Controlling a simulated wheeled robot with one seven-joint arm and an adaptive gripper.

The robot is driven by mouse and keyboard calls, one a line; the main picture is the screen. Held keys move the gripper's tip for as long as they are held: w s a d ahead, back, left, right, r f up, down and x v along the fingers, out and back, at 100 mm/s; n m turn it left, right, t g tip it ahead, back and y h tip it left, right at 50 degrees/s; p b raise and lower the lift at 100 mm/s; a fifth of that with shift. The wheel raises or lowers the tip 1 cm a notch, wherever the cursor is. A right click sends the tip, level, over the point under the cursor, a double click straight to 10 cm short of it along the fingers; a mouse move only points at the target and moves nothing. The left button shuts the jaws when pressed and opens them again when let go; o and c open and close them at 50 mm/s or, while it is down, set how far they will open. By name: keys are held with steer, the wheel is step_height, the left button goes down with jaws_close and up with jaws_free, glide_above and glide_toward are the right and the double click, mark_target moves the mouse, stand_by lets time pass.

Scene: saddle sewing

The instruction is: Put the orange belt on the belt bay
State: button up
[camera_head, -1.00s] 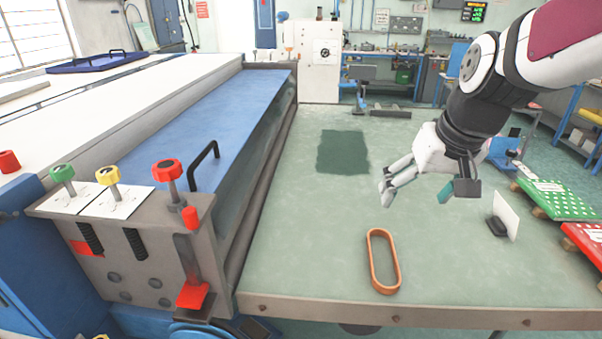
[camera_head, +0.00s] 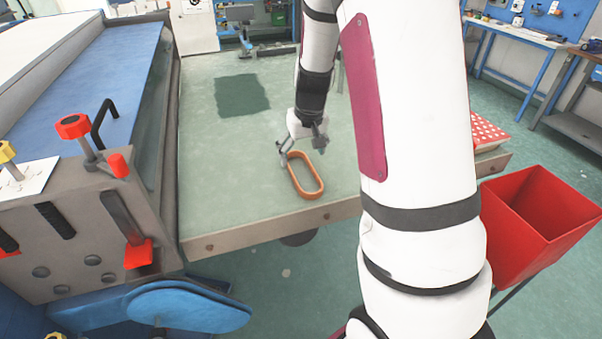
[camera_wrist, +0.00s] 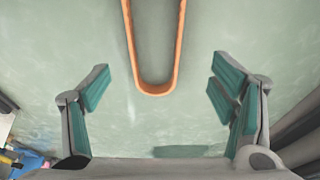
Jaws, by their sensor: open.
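My gripper (camera_head: 302,151) is low over the table at the belt's far end, open and empty. I cannot tell its exact height. A dark green rectangle (camera_head: 242,95), which looks like the belt bay, lies flat and bare further back. A dark patch (camera_wrist: 180,152) shows at the lower edge of the wrist view.
A large machine with a blue bed (camera_head: 95,85) borders the table on the left, with a red-knobbed post (camera_head: 73,126) at its front. A red bin (camera_head: 535,215) stands at the right. The table between the belt and the dark rectangle is clear.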

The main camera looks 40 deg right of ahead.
mark_target(302, 174)
steer(key=x, duration=0.6)
steer(key=shift+s+d+f+p, duration=0.1)
steer(key=shift+s+d+p, duration=0.2)
steer(key=shift+p, duration=0.1)
steer(key=shift+w+f, duration=0.2)
steer(key=shift+f, duration=0.2)
steer(key=c, duration=1.4)
steer(key=shift+r, duration=0.15)
